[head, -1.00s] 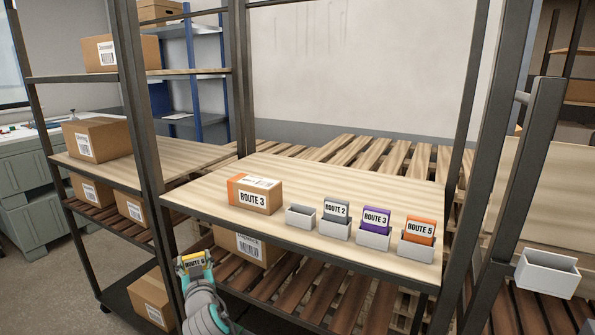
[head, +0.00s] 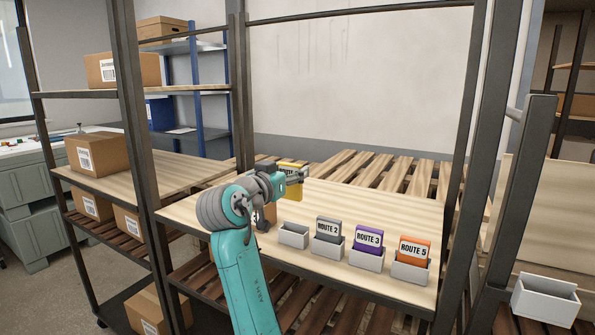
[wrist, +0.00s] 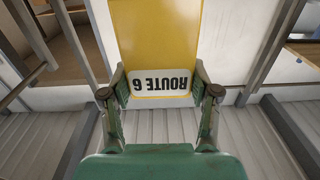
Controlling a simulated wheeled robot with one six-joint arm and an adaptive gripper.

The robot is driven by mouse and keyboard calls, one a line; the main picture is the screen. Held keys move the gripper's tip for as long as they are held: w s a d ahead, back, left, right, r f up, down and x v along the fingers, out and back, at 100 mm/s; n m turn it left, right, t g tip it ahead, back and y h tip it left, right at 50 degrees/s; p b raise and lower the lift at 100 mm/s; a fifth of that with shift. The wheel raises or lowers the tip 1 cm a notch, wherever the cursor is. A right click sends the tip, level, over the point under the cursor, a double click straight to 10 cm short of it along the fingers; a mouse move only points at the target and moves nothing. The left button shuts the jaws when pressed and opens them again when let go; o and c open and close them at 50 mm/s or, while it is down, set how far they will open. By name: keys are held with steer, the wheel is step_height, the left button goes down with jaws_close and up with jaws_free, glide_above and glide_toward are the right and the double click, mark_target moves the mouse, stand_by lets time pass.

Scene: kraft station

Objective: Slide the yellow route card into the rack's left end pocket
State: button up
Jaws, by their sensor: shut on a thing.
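The yellow route card (head: 293,190) is held by my gripper (head: 292,174) above the shelf, just above and behind the left end pocket. In the wrist view the card (wrist: 157,35) reads "ROUTE 6", upside down there, and my gripper (wrist: 161,88) is shut on its label end. The rack is a row of white pockets. Its left end pocket (head: 293,237) is empty. The grey ROUTE 2 card (head: 328,228), purple ROUTE 3 card (head: 368,239) and orange ROUTE 5 card (head: 413,249) stand in the other pockets.
A dark shelf post (head: 465,150) stands to the right. A separate white bin (head: 545,300) is at the lower right. The shelf top (head: 350,200) behind the rack is clear.

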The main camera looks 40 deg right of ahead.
mark_target(292, 195)
steer(key=shift+s+d, duration=0.25)
steer(key=shift+s, duration=0.05)
steer(key=shift+f, duration=2.8)
steer(key=shift+a+f, duration=0.1)
steer(key=shift+f, duration=2.35)
stand_by(0.4)
steer(key=o, duration=1.1)
steer(key=v, duration=1.2)
